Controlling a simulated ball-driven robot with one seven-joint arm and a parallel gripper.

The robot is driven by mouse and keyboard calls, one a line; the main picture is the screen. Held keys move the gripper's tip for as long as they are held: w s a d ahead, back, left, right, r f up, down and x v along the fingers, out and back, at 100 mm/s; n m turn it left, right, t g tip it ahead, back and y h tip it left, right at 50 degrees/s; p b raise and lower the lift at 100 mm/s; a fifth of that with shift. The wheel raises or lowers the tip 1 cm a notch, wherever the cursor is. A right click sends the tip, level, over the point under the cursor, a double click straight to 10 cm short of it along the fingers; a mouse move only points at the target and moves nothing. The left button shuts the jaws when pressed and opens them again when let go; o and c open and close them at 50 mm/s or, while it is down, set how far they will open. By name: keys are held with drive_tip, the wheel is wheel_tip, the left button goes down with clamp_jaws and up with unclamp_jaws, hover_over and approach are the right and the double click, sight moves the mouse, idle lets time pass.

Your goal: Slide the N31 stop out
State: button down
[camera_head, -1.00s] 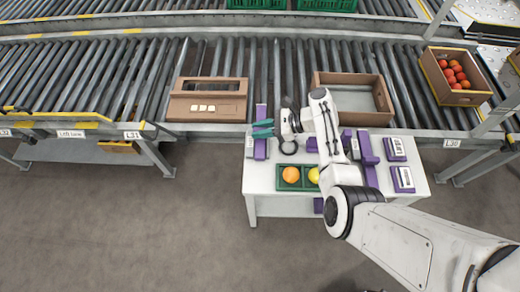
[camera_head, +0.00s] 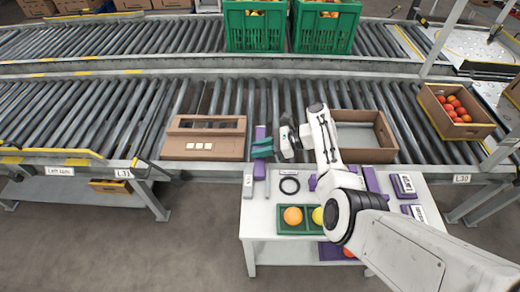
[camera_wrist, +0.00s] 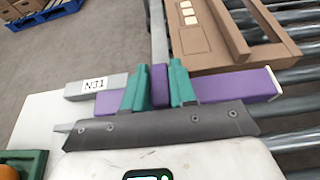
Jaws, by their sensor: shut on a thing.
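The N31 stop is a long purple bar (camera_head: 260,134) at the table's left edge, pointing towards the conveyor. In the wrist view the purple bar (camera_wrist: 235,90) lies beside a grey block (camera_wrist: 115,82) with the N31 label (camera_wrist: 94,85). Its pale-tipped far end reaches over the rollers. My gripper (camera_head: 262,148) has green fingers. In the wrist view my gripper (camera_wrist: 160,88) is shut on the bar's upright purple tab, one finger on each side. The fingers hide part of the bar.
A brown carton (camera_head: 174,152) stands on the rollers just left of the bar's end; an open carton (camera_head: 394,153) stands to the right.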

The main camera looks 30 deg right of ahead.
drive_tip(key=c, duration=1)
unclamp_jaws()
drive_tip(key=shift+w+d, duration=0.15)
drive_tip(key=shift+w, duration=0.1)
drive_tip(key=shift+s+d+r, duration=0.1)
drive_tip(key=p+v, duration=0.2)
drive_tip(key=v, duration=0.8)
drive_tip(key=shift+d, duration=0.2)
drive_tip(key=shift+s+r, duration=0.1)
drive_tip(key=shift+s, duration=0.05)
